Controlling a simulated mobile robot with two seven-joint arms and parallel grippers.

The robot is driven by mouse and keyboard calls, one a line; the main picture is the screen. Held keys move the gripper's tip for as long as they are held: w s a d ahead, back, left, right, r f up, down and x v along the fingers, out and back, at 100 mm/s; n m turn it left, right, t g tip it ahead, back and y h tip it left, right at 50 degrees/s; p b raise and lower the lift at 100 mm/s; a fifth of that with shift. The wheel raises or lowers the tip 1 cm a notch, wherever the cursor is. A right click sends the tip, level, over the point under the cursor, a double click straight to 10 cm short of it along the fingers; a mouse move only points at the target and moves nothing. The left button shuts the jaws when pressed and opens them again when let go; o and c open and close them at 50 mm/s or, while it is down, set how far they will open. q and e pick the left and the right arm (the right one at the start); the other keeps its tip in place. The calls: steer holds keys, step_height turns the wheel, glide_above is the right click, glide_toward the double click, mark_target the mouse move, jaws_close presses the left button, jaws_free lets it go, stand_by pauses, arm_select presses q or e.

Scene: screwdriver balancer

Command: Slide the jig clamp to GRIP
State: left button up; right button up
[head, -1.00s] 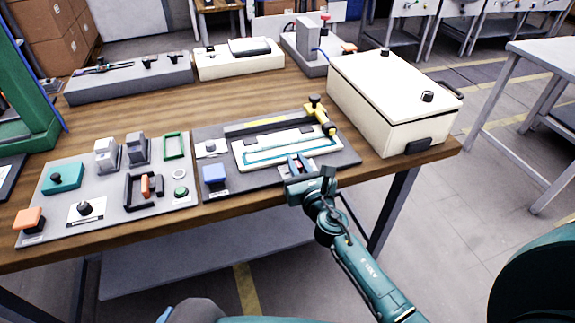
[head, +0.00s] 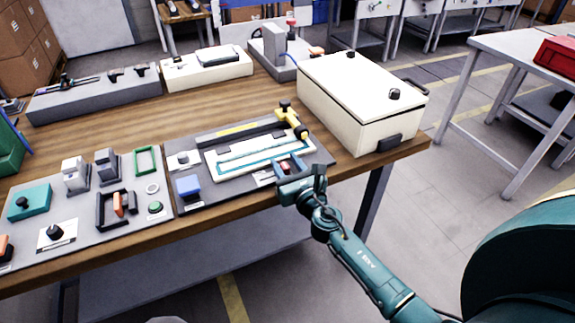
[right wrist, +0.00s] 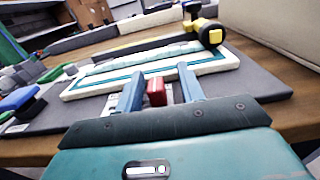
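The jig is a white plate (head: 222,172) with a teal outline on a dark grey board. A small red block (right wrist: 156,92), which looks like the clamp's knob, stands at its near edge. My right gripper (right wrist: 160,88) is open, with one blue finger on each side of the block and a visible gap at both sides. In the head view the right gripper (head: 289,166) is at the board's front right edge and mostly hides the block. The label beside it is too small to read. My left gripper is not in view.
A yellow and black tool (head: 294,120) lies at the jig's far right. A cream box (head: 350,95) stands behind to the right. A blue block (head: 188,186) is on the board's left. A panel of switches (head: 90,235) lies further left. Open floor is at the right.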

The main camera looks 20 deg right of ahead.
arm_select(q)
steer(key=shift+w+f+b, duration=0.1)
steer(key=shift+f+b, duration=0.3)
steer(key=shift+b, duration=0.45)
arm_select(e)
steer(key=s, duration=1.3)
steer(key=shift+d, duration=0.25)
steer(key=shift+s, duration=0.1)
arm_select(q)
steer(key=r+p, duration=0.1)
steer(key=p, duration=0.2)
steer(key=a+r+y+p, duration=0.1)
steer(key=p, duration=0.3)
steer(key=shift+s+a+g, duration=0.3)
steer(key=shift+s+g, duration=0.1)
arm_select(e)
steer(key=s+a+f+m+g+y, duration=0.1)
steer(key=s+a+f+m+g, duration=0.1)
steer(key=m, duration=0.9)
steer(key=s+a+f+m+g+y, duration=0.1)
steer(key=s+a+f+m+g, duration=0.1)
steer(key=s+m, duration=0.4)
steer(key=s+a+f+m+g, duration=0.2)
steer(key=s+a+m+g, duration=0.1)
steer(key=m, duration=1.3)
steer(key=shift+s+a+f+y, duration=0.2)
steer(key=shift+s+a+y, duration=0.2)
steer(key=shift+s+a, duration=0.6)
